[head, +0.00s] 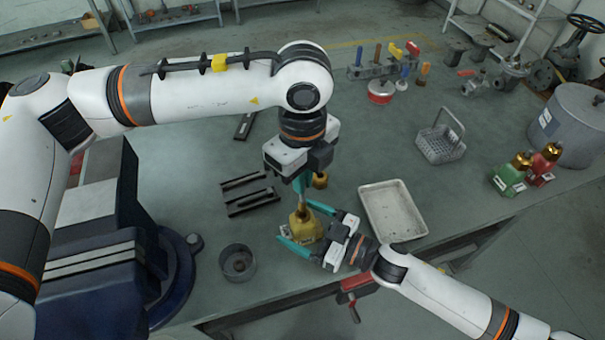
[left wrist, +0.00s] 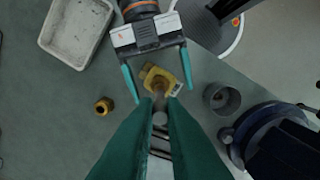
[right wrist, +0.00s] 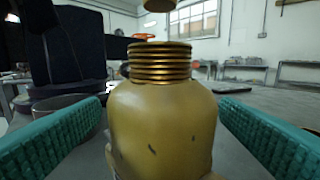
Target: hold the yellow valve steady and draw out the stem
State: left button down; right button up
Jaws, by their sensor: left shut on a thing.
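The yellow valve body (head: 303,226) stands on the bench near its front edge. In the right wrist view its body (right wrist: 162,125) is upright, with a threaded brass neck (right wrist: 159,62). My left gripper (head: 300,184) is above the valve, pointing down, shut on the stem; the stem's grey end (left wrist: 160,118) shows between its fingertips. A brass part (right wrist: 158,5), seemingly the stem's lower end, hangs above the neck with a gap between. My right gripper (head: 306,226) is open, its teal fingers on either side of the body, apart from it.
A brass nut (left wrist: 104,106) lies on the bench beside the valve. A metal tray (head: 393,212) is to the right, a round grey cup (head: 238,263) to the left, and dark bars (head: 250,200) behind it. A blue vise (head: 110,260) fills the left front.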

jog(key=v, duration=1.2)
pick_arm(q)
jog(key=shift+d, duration=0.1)
pick_arm(e)
jog(key=shift+d, duration=0.15)
